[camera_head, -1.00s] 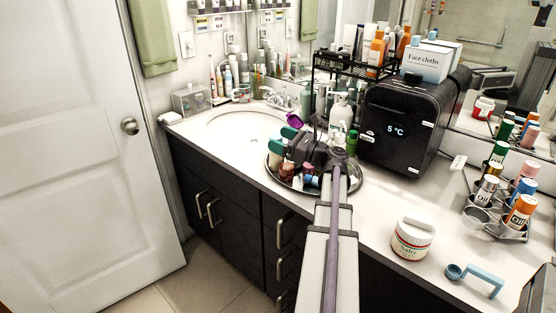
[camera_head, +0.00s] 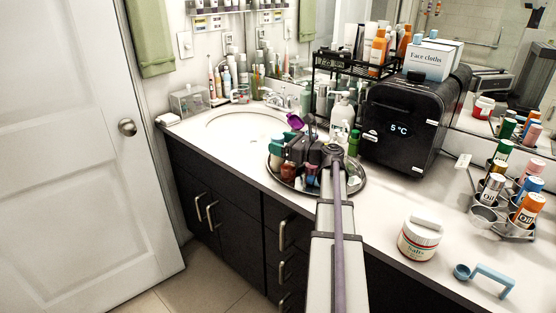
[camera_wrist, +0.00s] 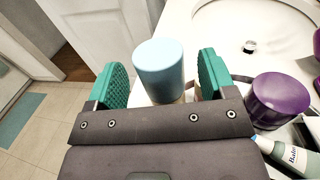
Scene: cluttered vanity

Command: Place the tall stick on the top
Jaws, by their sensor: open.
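In the wrist view a tall upright cylinder with a light blue top (camera_wrist: 160,66) stands between my gripper's two green finger pads. I take it for the tall stick. My gripper (camera_wrist: 161,80) is open, with a pad on each side of it; a gap shows on the right side, and contact on the left cannot be judged. In the head view my gripper (camera_head: 283,145) is over the round dark tray (camera_head: 352,190) on the counter, and the stick cannot be made out clearly there. A black wire rack (camera_head: 345,67) with bottles on its top stands behind.
A purple-capped container (camera_wrist: 278,98) and a white-labelled bottle (camera_wrist: 292,154) are close to the right finger. A white pump bottle (camera_head: 341,115) and a black cooler (camera_head: 402,125) stand behind the tray. The sink (camera_head: 245,128) is left; a salts jar (camera_head: 420,238) is right.

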